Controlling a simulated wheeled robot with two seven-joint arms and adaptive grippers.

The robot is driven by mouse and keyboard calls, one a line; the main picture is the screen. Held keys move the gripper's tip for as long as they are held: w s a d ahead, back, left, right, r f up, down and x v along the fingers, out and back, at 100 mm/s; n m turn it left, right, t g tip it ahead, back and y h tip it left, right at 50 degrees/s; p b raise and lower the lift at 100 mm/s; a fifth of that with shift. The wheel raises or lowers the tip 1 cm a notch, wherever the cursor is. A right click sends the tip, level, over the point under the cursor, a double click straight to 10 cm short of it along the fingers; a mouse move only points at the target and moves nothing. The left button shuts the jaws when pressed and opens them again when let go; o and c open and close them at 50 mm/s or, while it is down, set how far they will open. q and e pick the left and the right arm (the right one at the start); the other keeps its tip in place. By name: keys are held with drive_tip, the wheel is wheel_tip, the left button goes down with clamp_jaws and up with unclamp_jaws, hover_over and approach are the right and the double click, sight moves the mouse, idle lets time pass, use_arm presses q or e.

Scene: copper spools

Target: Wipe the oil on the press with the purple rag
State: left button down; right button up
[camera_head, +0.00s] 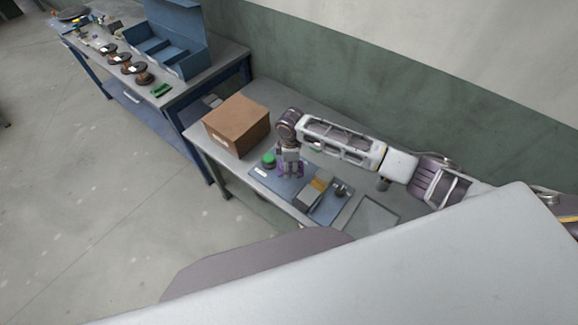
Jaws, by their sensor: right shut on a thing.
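My right arm reaches in from the right, and its gripper (290,168) points down over the near table. It is shut on the purple rag (280,171), of which only small purple parts show around the fingers. The rag is at the blue plate of the press (262,174), close beside a green-topped round knob (268,159). I cannot tell whether the rag touches the plate. A grey block with a yellow part (311,196) stands on the plate to the right of the gripper. No oil can be made out. My left gripper is not in view.
A brown cardboard box (236,126) stands left of the gripper on the near table (213,153). A flat grey panel (372,217) lies to the right. On the far table are several copper spools (126,62), a blue open bin (163,52) and a green piece (161,90).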

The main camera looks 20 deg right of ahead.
drive_tip(key=shift+a+n, duration=0.1)
drive_tip(key=shift+n, duration=0.2)
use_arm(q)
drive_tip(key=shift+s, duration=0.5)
use_arm(e)
drive_tip(key=shift+w, duration=0.15)
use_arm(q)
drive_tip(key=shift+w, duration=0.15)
use_arm(e)
drive_tip(key=shift+w+f+n, duration=0.1)
drive_tip(key=shift+w+n, duration=0.05)
drive_tip(key=shift+n, duration=0.15)
